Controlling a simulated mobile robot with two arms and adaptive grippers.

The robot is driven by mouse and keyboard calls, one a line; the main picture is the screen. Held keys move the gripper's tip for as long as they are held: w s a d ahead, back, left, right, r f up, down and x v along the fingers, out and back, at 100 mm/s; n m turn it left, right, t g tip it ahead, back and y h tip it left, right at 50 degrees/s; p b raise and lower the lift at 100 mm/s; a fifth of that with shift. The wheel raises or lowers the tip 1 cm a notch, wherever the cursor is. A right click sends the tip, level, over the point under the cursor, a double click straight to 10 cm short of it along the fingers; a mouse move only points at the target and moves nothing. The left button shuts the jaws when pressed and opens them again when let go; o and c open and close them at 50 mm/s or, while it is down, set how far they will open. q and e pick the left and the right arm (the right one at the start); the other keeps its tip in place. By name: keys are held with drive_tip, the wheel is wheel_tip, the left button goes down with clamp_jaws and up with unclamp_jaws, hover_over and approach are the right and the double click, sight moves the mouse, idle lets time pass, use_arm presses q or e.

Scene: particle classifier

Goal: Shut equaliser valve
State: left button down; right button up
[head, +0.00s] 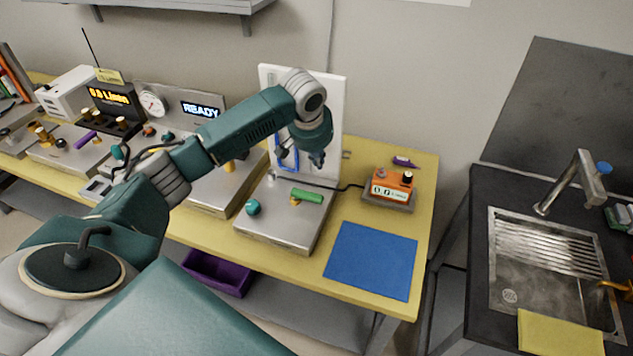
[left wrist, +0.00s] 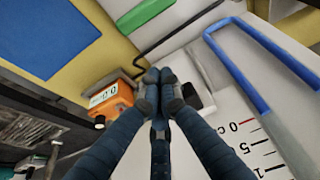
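My left gripper (head: 316,162) hangs in front of the white upright panel (head: 334,110), fingers pointing down. In the left wrist view its fingertips (left wrist: 159,76) are together, with nothing clearly held. A blue U-shaped tube (left wrist: 250,75) with a scale beside it is on the panel; it shows partly behind the gripper in the head view (head: 280,160). A small black piece (left wrist: 192,97) on a white block lies behind the fingers. A green bar handle (head: 307,196) and a teal round knob (head: 253,207) are on the metal base below. No label marks the equaliser valve. My right gripper is out of view.
An orange meter (head: 390,184) stands right of the base, joined by a black cable. A blue mat (head: 371,260) lies on the yellow bench (head: 425,200). Instruments, including a READY display (head: 200,110), crowd the left. A sink (head: 540,265) is at right.

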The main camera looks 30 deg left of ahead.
sight(307, 198)
use_arm(q)
drive_tip(key=p+x, duration=0.1)
drive_tip(key=x, duration=0.7)
drive_tip(key=shift+s+a+f+p, duration=0.15)
drive_tip(key=shift+f+p, duration=0.1)
drive_tip(key=shift+p, duration=0.15)
drive_tip(key=s+p, duration=0.1)
drive_tip(key=s+d+p, duration=0.1)
drive_tip(key=s, duration=0.1)
drive_tip(key=shift+s, duration=0.3)
drive_tip(key=shift+f, duration=0.1)
